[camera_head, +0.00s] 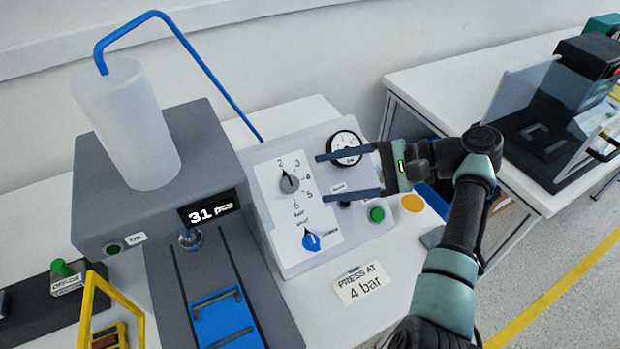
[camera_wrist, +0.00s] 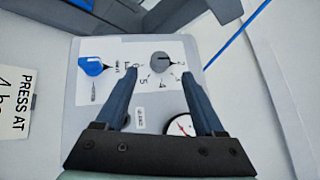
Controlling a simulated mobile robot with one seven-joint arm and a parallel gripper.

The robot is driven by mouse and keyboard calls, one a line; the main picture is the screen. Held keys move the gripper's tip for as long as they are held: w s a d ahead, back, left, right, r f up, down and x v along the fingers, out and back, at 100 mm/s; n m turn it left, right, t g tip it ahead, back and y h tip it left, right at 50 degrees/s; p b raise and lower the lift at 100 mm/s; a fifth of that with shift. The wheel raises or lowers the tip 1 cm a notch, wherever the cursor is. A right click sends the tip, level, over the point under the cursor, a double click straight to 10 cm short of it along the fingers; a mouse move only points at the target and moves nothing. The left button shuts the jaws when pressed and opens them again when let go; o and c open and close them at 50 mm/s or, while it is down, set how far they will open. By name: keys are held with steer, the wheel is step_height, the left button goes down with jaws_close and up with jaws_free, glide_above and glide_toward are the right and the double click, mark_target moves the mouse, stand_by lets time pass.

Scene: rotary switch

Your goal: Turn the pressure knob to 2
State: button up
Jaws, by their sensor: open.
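The grey pressure knob (camera_head: 289,184) sits on the white dial plate of the sloped panel, with numbers from 2 to 6 and "bar" around it. Its pointer mark appears to face up near the 2. It also shows in the wrist view (camera_wrist: 160,60), just beyond the fingertips. My gripper (camera_head: 322,178) is open and empty, to the right of the knob. In the wrist view its two fingers (camera_wrist: 158,76) reach toward the knob from either side, apart from it. Nothing hides the knob.
A blue knob (camera_head: 311,241) sits below on the same panel. A round gauge (camera_head: 345,148) and a green button (camera_head: 376,214) are at the right, close to my gripper. A "PRESS AT 4 bar" sign (camera_head: 362,284) lies in front. The grey machine (camera_head: 215,150) stands left.

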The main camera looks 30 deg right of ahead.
steer(key=p+v, duration=0.1)
steer(key=v, duration=0.6)
steer(key=shift+w, duration=0.1)
steer(key=w+a+r+n+t+h+p, duration=0.1)
steer(key=w+a+r+n+h+p, duration=0.1)
steer(key=w+a+r+h, duration=0.3)
steer(key=w+r+n+t+h+p, duration=0.1)
steer(key=w+r+n+t+p, duration=0.1)
steer(key=w+r, duration=0.35)
steer(key=w+a+r+n+t+h+p, duration=0.4)
steer(key=a+r, duration=0.3)
steer(key=r, duration=0.6)
steer(key=s+a+r+n+t, duration=0.1)
steer(key=a+r+n+t, duration=0.4)
steer(key=r, duration=0.6)
steer(key=s+a+r+t+p, duration=0.1)
steer(key=s+a+r+t, duration=0.1)
steer(key=s+r, duration=0.4)
steer(key=s+a+r+n+t+p, duration=0.1)
steer(key=s+a+r+t, duration=0.2)
steer(key=s+a+r, duration=0.2)
steer(key=s+a+r+n+t+h+p, duration=0.1)
steer(key=s+a+r+t, duration=0.1)
steer(key=s+r, duration=0.6)
steer(key=shift+s+a+r+t, duration=0.2)
steer(key=shift+a+r+t, duration=0.15)
steer(key=shift+a, duration=0.5)
